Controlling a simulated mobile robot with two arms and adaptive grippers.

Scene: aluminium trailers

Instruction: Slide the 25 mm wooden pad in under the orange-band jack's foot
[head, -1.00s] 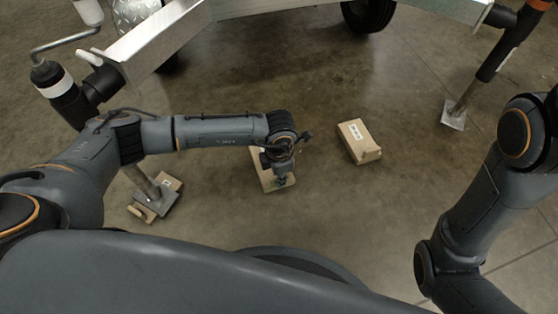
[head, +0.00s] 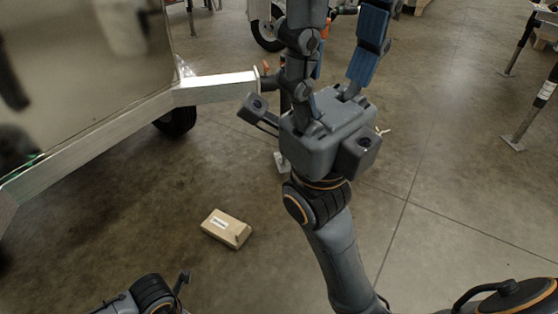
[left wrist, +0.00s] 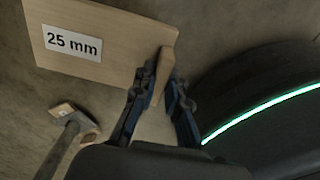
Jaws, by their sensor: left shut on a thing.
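The 25 mm wooden pad (left wrist: 115,62) shows in the left wrist view, its label facing the camera. My left gripper (left wrist: 163,76) is shut on a thin wooden tab at the pad's edge. I cannot tell whether the pad touches the floor. In the head view only part of my left arm shows at the bottom left. The jack's foot (head: 281,162) rests at the trailer's front corner, mostly hidden behind my right gripper; its orange band is not clearly visible. My right gripper (head: 340,20) has its blue fingers spread, with floor visible between them.
More jack legs (head: 520,130) stand at the far right.

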